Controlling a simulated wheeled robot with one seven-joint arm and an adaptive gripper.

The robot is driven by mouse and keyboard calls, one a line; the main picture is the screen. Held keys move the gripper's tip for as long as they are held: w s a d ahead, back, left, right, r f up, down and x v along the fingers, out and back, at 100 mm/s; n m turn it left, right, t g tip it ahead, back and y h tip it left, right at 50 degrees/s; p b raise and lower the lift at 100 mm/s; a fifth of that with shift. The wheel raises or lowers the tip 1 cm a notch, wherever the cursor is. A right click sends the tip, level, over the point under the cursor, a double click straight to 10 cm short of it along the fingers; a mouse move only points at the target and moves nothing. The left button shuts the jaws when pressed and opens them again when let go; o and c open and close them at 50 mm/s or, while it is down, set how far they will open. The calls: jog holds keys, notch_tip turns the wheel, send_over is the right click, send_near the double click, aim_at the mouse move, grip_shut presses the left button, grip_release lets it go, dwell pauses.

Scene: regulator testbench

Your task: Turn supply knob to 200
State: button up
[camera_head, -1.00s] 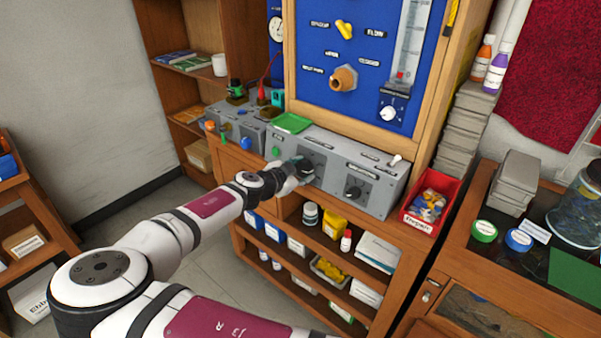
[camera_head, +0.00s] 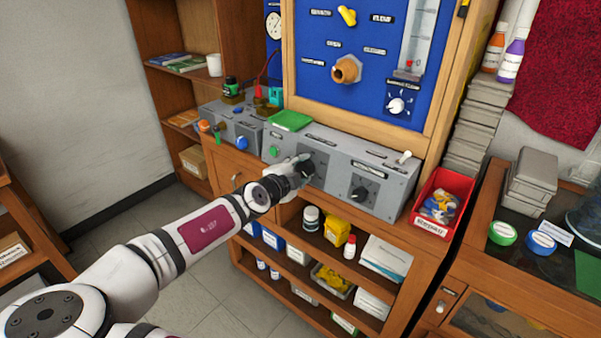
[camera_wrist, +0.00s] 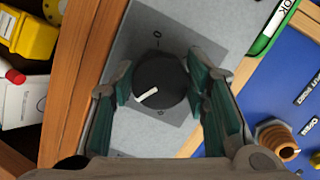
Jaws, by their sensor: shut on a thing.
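A round black knob (camera_wrist: 165,77) with a white pointer line sits on a darker square plate in the wrist view. The pointer slants to the lower left there. A "0" mark is printed above the knob, and a small mark below is too small to read. My gripper (camera_wrist: 160,84) has its green-padded fingers on both sides of the knob, shut on it. In the head view my gripper (camera_head: 300,166) is at the left knob of the grey control panel (camera_head: 333,178), hiding part of it. I cannot read the label that names this knob.
A second black knob (camera_head: 361,193) and a toggle switch (camera_head: 403,157) are to the right on the panel. A green button (camera_head: 274,151) is to the left. A red bin (camera_head: 443,202) stands right of the panel. Shelves with bottles and boxes lie below my arm.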

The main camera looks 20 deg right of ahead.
jog(key=shift+f, duration=0.1)
dwell(0.3)
jog(key=o, duration=1.2)
jog(key=shift+a, duration=0.1)
jog(key=v, duration=1.2)
